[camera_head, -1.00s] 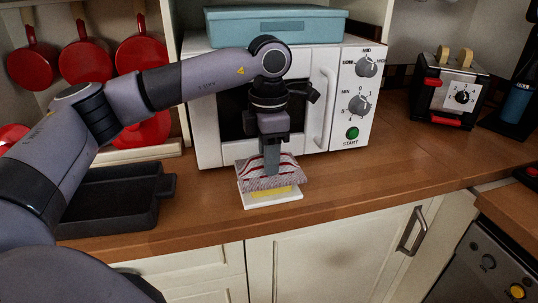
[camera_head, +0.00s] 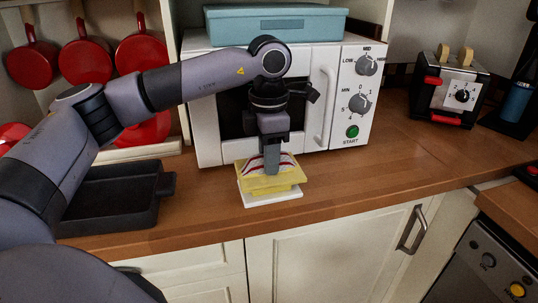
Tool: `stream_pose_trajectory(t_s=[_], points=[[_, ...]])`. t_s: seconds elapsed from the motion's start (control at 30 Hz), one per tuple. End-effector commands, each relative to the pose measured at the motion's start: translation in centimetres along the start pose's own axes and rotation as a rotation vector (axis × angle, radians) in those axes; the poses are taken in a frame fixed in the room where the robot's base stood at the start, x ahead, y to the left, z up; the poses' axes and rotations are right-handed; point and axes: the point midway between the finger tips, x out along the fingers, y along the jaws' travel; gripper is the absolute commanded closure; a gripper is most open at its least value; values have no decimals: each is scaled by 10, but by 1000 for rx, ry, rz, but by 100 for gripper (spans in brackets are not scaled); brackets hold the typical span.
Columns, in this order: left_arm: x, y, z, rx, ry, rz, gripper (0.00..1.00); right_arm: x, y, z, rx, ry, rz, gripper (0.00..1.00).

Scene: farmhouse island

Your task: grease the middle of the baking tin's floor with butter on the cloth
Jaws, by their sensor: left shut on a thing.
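The cloth (camera_head: 286,165), white with red and dark stripes on top, is in my left gripper (camera_head: 272,167), which points down and is shut on it in front of the microwave. The cloth's lower part is yellow. It sits right over the yellow butter (camera_head: 288,190) on a white dish (camera_head: 272,202) and appears to touch it. The dark baking tin (camera_head: 153,222) is on the counter at the left, partly hidden behind my left arm. The visible part of its floor looks bare. My right gripper is not in view.
A white microwave (camera_head: 207,110) with a blue box (camera_head: 270,20) on top stands behind the butter. A toaster (camera_head: 450,88) with bread is at the back right. The wooden counter (camera_head: 410,165) is clear right of the dish. Red pans (camera_head: 85,60) hang at the left.

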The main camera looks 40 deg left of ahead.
Motion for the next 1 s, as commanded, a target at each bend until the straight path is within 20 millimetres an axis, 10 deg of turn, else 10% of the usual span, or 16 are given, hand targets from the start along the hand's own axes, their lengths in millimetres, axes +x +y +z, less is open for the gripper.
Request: stream_pose_trajectory(t_s=[1.0], points=[[-55,0,0,1,1,-1,95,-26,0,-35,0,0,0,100]])
